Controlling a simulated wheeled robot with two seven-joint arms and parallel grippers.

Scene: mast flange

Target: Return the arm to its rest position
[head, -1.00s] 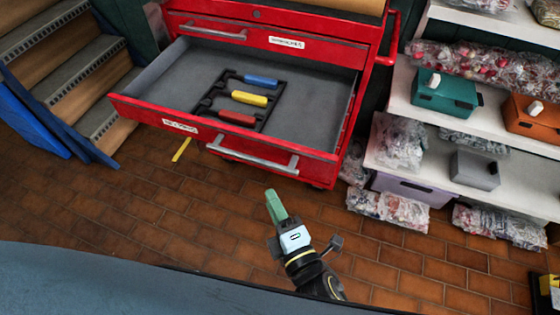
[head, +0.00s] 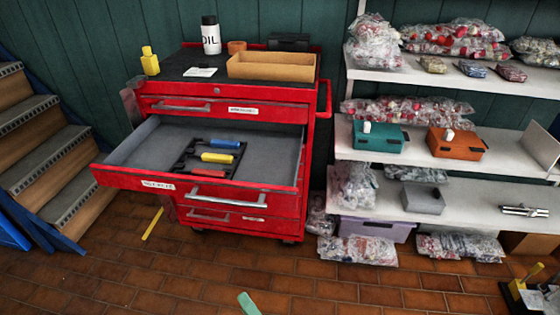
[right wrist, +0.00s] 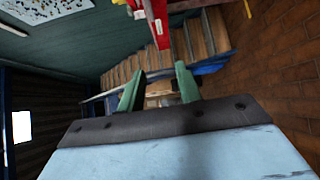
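My right gripper shows in the head view only as a green fingertip (head: 248,303) at the bottom edge. The rest of that arm is out of the picture there. In the right wrist view its two green fingers (right wrist: 160,88) stand apart, with only distant background between them. The gripper is open and holds nothing that I can see. It is low and in front of the red tool cabinet (head: 240,204), apart from it. My left gripper is in neither view.
The cabinet's drawer (head: 268,159) is pulled out and holds a rack (head: 188,157) with blue, yellow and red tools. Wooden stairs (head: 42,128) stand at left, white shelves (head: 470,205) at right. Brick floor (head: 300,280) in front is mostly clear.

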